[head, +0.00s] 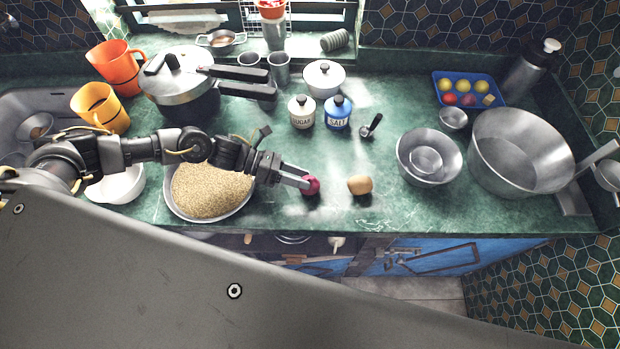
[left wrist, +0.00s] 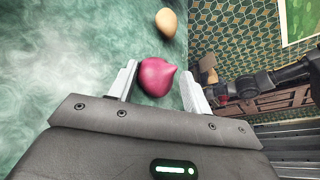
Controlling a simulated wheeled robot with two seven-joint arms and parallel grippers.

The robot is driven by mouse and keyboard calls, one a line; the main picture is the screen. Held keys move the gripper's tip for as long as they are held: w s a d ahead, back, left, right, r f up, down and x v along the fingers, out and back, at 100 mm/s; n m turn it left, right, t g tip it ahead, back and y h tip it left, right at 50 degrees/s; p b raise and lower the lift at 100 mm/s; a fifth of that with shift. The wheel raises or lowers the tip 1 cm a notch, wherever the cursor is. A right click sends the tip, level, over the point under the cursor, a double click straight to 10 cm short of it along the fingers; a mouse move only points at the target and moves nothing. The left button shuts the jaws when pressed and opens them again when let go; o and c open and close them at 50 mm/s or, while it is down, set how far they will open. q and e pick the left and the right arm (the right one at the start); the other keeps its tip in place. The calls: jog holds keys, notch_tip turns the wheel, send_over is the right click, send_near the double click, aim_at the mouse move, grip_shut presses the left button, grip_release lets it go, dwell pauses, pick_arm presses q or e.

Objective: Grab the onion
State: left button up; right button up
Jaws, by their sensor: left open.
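The onion (head: 311,186) is small, round and purple-red and lies on the green countertop near its front edge. In the left wrist view the onion (left wrist: 157,76) sits between and slightly beyond the two finger tips. My left gripper (head: 299,178) reaches in from the left, just beside the onion, and partly covers it in the head view. The left gripper (left wrist: 160,84) is open, with a finger on each side of the onion. Whether either finger touches it I cannot tell. My right gripper does not show in the head view.
A tan potato-like item (head: 360,185) lies right of the onion. A bowl of grain (head: 172,208) is under my left arm. Sugar (head: 301,112) and salt (head: 337,113) jars stand behind. Metal bowls (head: 402,160) and a large basin (head: 485,165) stand right. Counter around the onion is mostly clear.

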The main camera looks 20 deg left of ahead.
pick_arm(q)
jog(key=shift+d+f, duration=0.15)
jog(key=shift+d, duration=0.05)
jog(key=c, duration=0.6)
jog(key=shift+c, duration=0.2)
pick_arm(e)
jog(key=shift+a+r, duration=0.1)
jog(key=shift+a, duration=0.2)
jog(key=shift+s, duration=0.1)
